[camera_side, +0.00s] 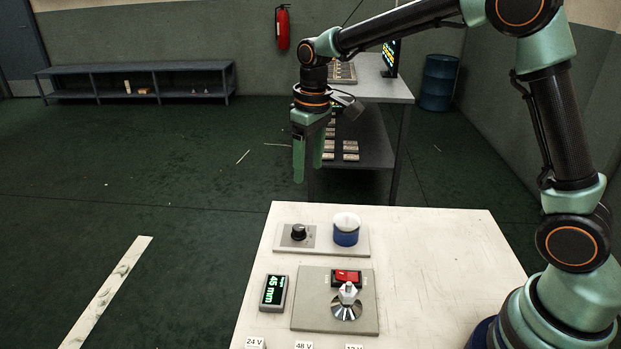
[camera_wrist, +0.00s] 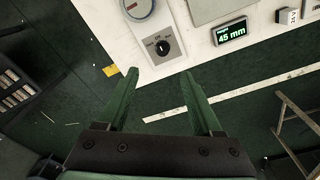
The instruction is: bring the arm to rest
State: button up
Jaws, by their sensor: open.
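My gripper (camera_side: 308,160) hangs pointing down, high beyond the far left edge of the white table (camera_side: 440,265). Its two green fingers are apart, with nothing between them. In the wrist view the open fingers of my gripper (camera_wrist: 155,95) spread over the dark floor and the table's edge. My arm reaches from the right side of the side view, up and across to the left.
The table bears a black knob (camera_side: 299,232), a blue cup-like part with a white top (camera_side: 346,229), a red switch (camera_side: 346,277), a metal disc (camera_side: 346,308) and a "45 mm" display (camera_side: 273,292). A second bench (camera_side: 385,92) stands behind my gripper.

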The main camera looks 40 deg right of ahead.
jog(key=s+d+r+m+t, duration=0.1)
jog(key=s+d+r+t, duration=0.1)
jog(key=s, duration=0.7)
jog(key=s+d+r+m+t, duration=0.2)
jog(key=s+d+r, duration=0.1)
jog(key=s, duration=0.6)
jog(key=shift+s+r+t, duration=0.15)
jog(key=shift+r+t, duration=0.25)
jog(key=shift+r, duration=0.35)
